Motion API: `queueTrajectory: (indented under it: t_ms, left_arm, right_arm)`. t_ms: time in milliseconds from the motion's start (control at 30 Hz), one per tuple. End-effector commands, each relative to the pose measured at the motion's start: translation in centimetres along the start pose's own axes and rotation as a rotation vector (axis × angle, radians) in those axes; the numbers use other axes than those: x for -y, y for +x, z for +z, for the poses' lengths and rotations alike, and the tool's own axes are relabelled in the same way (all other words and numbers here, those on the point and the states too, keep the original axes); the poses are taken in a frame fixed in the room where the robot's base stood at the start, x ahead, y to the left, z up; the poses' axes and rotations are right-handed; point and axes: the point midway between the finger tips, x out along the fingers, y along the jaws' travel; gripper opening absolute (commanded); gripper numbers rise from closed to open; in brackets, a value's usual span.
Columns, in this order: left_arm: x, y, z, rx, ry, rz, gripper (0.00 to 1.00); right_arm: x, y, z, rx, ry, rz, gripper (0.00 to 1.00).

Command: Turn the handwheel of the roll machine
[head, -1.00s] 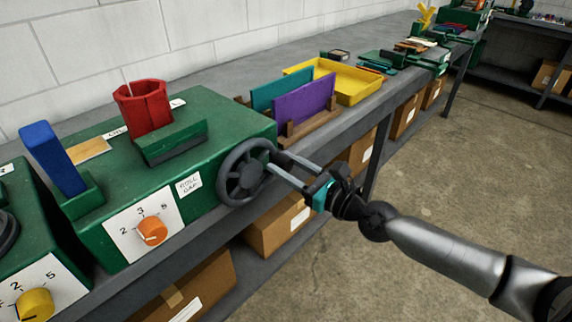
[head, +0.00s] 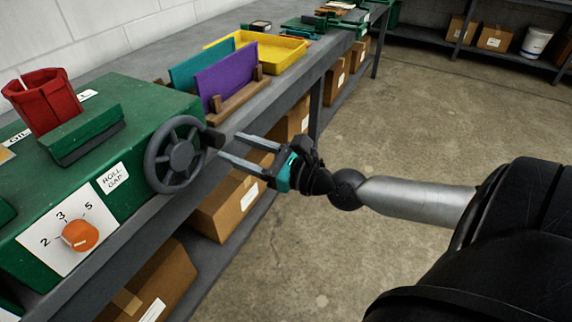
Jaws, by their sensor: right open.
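The roll machine (head: 120,187) is a green box on the bench at the left. Its dark grey handwheel (head: 151,163) is on the right end face, with a dark crank knob (head: 212,138) sticking out from its upper right. My right gripper (head: 229,144) is open and empty, just right of the wheel. Its two fingers point left toward the knob and appear apart from it; the exact depth gap is hard to tell. My left gripper is not in view.
An orange dial (head: 80,236) and a red fluted part (head: 43,100) are on the machine. Behind the wheel, a purple panel (head: 225,78) and teal panel (head: 188,70) stand in a wooden rack, beside a yellow tray (head: 290,54). Cardboard boxes (head: 226,210) fill the lower shelf. Floor is clear at right.

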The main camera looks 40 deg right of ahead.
Motion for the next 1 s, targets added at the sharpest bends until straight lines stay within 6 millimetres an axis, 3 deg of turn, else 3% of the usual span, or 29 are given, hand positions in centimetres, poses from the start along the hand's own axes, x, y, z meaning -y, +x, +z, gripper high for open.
queueTrajectory:
  t_ms: [333, 1000]
  left_arm:
    - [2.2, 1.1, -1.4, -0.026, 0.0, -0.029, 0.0]
    - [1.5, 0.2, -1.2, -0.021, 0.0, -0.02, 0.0]
  right_arm:
    - [-0.1, -2.9, -0.2, -0.005, 0.001, 0.0, 0.54]
    - [-0.1, -7.7, 0.0, -0.004, 0.002, 0.001, 0.54]
